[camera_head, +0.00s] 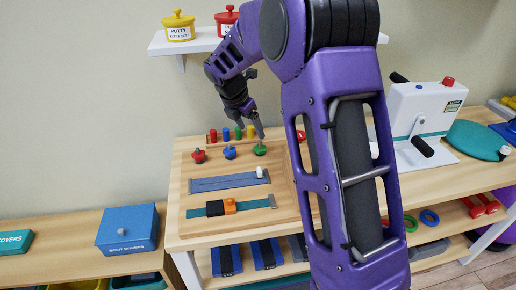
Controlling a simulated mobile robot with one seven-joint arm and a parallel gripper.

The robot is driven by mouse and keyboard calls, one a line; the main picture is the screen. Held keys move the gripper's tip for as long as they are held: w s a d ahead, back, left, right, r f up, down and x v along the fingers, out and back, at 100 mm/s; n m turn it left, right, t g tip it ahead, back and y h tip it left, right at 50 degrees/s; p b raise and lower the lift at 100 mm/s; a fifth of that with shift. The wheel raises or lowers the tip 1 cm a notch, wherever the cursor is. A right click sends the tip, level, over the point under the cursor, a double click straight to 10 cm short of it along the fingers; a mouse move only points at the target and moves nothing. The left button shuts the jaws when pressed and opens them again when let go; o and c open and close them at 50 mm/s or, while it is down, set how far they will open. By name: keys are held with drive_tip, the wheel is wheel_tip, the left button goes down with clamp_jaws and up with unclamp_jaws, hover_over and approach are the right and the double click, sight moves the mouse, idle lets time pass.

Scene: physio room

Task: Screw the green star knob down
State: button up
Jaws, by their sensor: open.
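The green star knob (260,150) sits upright on the wooden board (205,174), at the right end of a row with a blue knob (230,152) and a red knob (198,155). My gripper (258,134) points down just above the green knob, with its jaws open. A finger tip ends close over the knob's top; I cannot tell whether it touches. How far the knob is screwed down cannot be seen at this size.
Behind the knobs stands a row of coloured pegs (226,134). In front lie a grey-blue slider track (228,182) and a teal strap with an orange buckle (230,206). A shelf with putty tubs (178,28) hangs above. A white crank device (425,112) stands right.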

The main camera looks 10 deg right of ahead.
sight(259, 149)
drive_tip(key=b+x, duration=0.1)
drive_tip(key=x, duration=0.9)
drive_tip(key=shift+f, duration=0.2)
clamp_jaws()
